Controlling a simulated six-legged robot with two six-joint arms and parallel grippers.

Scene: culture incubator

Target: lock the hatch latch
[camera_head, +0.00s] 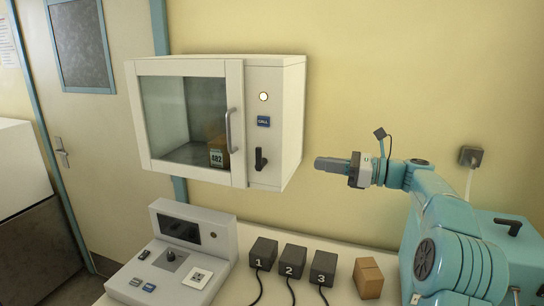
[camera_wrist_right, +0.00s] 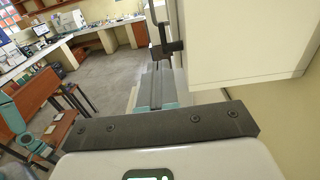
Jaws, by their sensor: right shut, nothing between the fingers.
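The white incubator (camera_head: 276,120) hangs on the wall with its glass hatch (camera_head: 185,120) closed against the frame, as far as I can see. The black latch (camera_head: 261,159) is on the front panel right of the hatch, its handle roughly upright. It also shows in the right wrist view (camera_wrist_right: 168,45), near the top and beyond the fingers. My right gripper (camera_head: 318,163) is shut and empty, to the right of the incubator and apart from the latch. Its fingers also show in the right wrist view (camera_wrist_right: 156,88). My left gripper is not in view.
A box labelled 482 (camera_head: 217,152) stands inside the incubator. Below are a grey console (camera_head: 180,255), black numbered blocks (camera_head: 263,253) with cables and a cardboard box (camera_head: 368,278). A wall socket (camera_head: 470,156) is behind my right arm. The space between gripper and incubator is clear.

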